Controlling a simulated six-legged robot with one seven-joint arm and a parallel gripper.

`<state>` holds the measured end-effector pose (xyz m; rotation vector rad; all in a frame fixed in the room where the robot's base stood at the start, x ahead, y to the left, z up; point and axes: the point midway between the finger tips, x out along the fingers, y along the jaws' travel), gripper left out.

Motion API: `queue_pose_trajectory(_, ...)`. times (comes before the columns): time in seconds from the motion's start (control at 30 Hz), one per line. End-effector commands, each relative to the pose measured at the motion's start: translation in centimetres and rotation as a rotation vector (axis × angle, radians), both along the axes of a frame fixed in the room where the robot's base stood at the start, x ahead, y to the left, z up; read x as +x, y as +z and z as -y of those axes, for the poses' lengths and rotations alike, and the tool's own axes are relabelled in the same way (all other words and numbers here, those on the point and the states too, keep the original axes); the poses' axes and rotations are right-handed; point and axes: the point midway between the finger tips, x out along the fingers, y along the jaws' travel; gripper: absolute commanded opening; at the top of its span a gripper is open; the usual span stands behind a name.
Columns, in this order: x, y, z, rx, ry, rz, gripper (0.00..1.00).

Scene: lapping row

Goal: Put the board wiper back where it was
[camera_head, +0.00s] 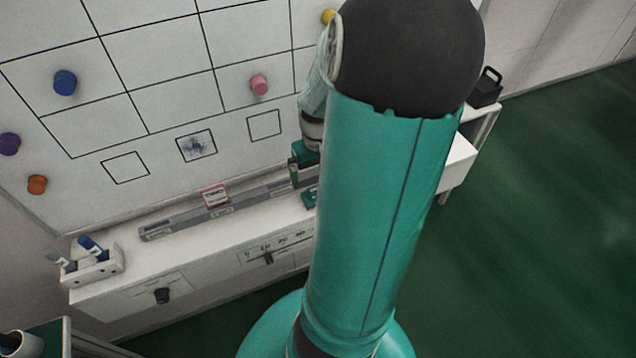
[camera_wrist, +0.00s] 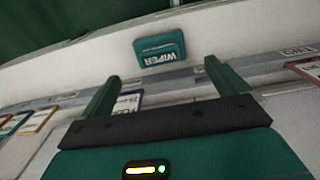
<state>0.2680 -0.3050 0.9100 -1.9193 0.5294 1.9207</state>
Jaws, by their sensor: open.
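The board wiper (camera_wrist: 160,48) is a teal block with a white "WIPER" label. In the wrist view it lies on the white ledge top, beyond my fingertips and beside the grey rail. In the head view a teal piece of it (camera_head: 309,199) shows on the ledge, partly hidden by my arm. My gripper (camera_wrist: 162,70) is open and empty, with its two green fingers apart and the wiper framed beyond the gap between them. In the head view my gripper (camera_head: 300,165) is above the rail, partly behind my arm. The grey rail (camera_head: 165,229) runs along the board's foot and carries small labels.
A red-edged card (camera_head: 215,195) stands on the rail. A white holder with markers (camera_head: 93,267) sits at the ledge's left end. The whiteboard (camera_head: 110,180) with coloured magnets rises behind. A black box (camera_head: 487,88) stands at right.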

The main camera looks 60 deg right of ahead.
Motion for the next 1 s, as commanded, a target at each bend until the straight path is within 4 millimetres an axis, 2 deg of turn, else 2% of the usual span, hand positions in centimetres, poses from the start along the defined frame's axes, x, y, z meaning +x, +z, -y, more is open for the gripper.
queue_pose_trajectory(0.13,0.0,2.8,0.0,-0.004,-0.001,0.001,0.99)
queue_pose_trajectory(0.3,0.0,4.5,0.0,-0.001,0.001,0.001,0.99)
queue_pose_trajectory(0.73,0.2,4.9,-0.3,-0.002,0.009,-0.001,0.99)
queue_pose_trajectory(0.87,1.3,5.8,-1.7,-0.024,0.056,-0.008,0.99)
queue_pose_trajectory(1.0,3.2,7.6,-5.0,-0.071,0.152,-0.014,0.99)
